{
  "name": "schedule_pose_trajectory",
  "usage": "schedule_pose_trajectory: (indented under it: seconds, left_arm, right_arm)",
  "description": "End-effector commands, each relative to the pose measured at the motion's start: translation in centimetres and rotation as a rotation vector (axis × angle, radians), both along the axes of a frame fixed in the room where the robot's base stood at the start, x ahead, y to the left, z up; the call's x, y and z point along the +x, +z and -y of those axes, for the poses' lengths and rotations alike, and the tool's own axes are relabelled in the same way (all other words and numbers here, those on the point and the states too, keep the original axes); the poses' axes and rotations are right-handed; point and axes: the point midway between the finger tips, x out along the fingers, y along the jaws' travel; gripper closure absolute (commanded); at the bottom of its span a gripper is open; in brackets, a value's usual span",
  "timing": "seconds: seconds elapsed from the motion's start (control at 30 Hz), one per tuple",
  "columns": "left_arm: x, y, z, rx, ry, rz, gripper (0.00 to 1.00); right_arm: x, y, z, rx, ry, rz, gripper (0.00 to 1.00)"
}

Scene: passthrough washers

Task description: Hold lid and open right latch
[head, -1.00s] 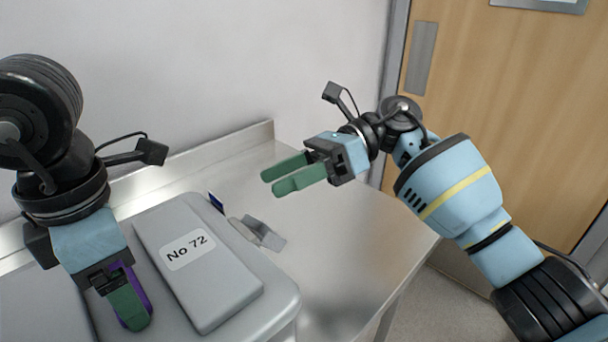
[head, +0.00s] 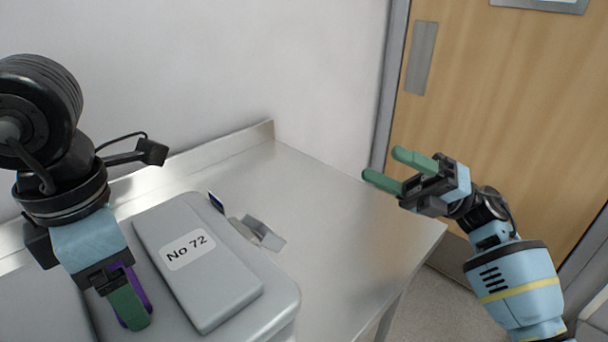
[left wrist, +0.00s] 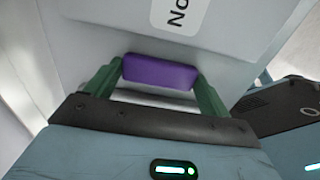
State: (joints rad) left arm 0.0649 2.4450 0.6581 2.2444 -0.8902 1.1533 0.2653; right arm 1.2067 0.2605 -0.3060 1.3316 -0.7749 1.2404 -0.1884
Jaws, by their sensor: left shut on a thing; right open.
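A grey box lid (head: 275,292) with a raised panel marked "No 72" (head: 215,282) is at the lower left of the head view. My left gripper (head: 132,308) is shut on a purple handle (head: 142,284) at the lid's left. The handle sits between the green fingers in the left wrist view (left wrist: 160,73). A silver latch (head: 263,234) sticks outward from the lid's right edge, its flap swung away from the box. My right gripper (head: 383,164) is open and empty, well to the right of the latch and apart from it.
The box stands on a shiny metal counter (head: 330,215) with a raised back edge against a white wall (head: 250,60). A small dark blue piece (head: 216,202) shows by the lid's far edge. A wooden door (head: 500,110) is at the right. The counter right of the box is clear.

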Motion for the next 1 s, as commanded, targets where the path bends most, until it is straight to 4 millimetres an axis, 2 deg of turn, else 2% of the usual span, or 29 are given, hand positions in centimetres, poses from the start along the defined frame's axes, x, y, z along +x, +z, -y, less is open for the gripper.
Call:
schedule_pose_trajectory:
  seconds: [0.5, 0.73, 1.0]
  left_arm:
    - [0.0, 0.1, 0.0, -0.001, 0.000, 0.002, 0.66]
    - [0.0, 0.1, 0.0, -0.001, 0.000, 0.002, 0.66]
    - [0.0, 0.1, 0.0, -0.001, 0.000, 0.002, 0.66]
  right_arm:
    - [0.1, -2.8, 8.3, 0.200, -0.088, -0.338, 0.40]
    - [-0.1, -4.3, 10.2, 0.264, -0.113, -0.439, 0.40]
    - [-0.1, -4.6, 10.7, 0.283, -0.119, -0.466, 0.40]
